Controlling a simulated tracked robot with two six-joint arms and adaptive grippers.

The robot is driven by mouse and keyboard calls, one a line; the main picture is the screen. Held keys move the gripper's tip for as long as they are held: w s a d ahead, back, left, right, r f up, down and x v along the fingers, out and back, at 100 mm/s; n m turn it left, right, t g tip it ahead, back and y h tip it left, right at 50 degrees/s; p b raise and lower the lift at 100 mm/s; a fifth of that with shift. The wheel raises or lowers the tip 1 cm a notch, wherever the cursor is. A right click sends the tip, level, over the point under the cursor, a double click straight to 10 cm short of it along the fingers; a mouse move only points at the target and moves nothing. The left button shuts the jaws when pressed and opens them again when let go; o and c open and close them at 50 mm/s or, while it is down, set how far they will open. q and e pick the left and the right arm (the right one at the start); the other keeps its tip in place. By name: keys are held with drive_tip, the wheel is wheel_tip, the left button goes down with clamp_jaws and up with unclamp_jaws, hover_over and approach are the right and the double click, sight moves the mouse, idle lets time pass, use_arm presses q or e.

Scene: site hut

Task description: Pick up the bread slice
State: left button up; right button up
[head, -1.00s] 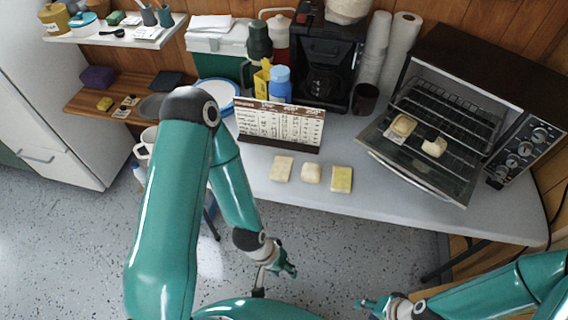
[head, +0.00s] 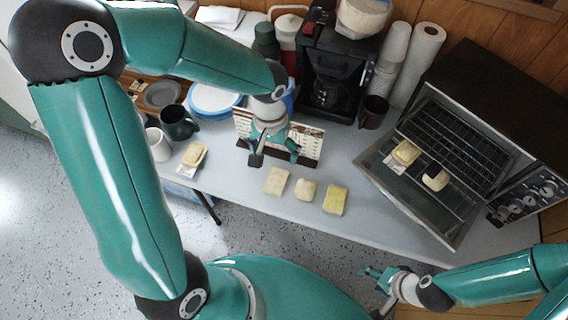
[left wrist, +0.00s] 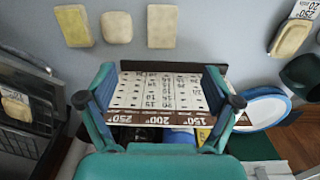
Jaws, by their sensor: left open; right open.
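Three pale pieces lie in a row on the grey table: a flat cream rectangle (head: 277,181), a rounded, bread-like piece (head: 306,190) and a yellower block (head: 336,199). The middle one looks most like the bread slice, but I cannot be sure. They also show at the top of the left wrist view, the rounded one in the middle (left wrist: 117,27). My left gripper (head: 275,155) is open and empty, above the table behind the row, in front of the printed chart (left wrist: 165,95). My right gripper (head: 374,280) is open and empty, off the table's front edge at lower right.
An open toaster oven (head: 470,120) stands at right; a yellowish piece with a card (head: 404,153) and a notched pale piece (head: 435,180) lie on it. Another yellowish piece (head: 195,154) lies at the table's left, near a dark mug (head: 178,124). A coffee maker (head: 335,75) stands behind.

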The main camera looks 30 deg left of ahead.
use_arm(q)
hover_over(276, 180)
wheel_tip(276, 180, down, 11)
drive_tip(key=shift+s+a+r+b, duration=0.1)
drive_tip(key=shift+r+b, duration=0.05)
drive_tip(key=shift+b, duration=0.3)
drive_tip(key=shift+w+f, duration=0.2)
drive_tip(key=shift+f, duration=2.4)
drive_tip(key=shift+c, duration=0.3)
drive_tip(key=c, duration=1.1)
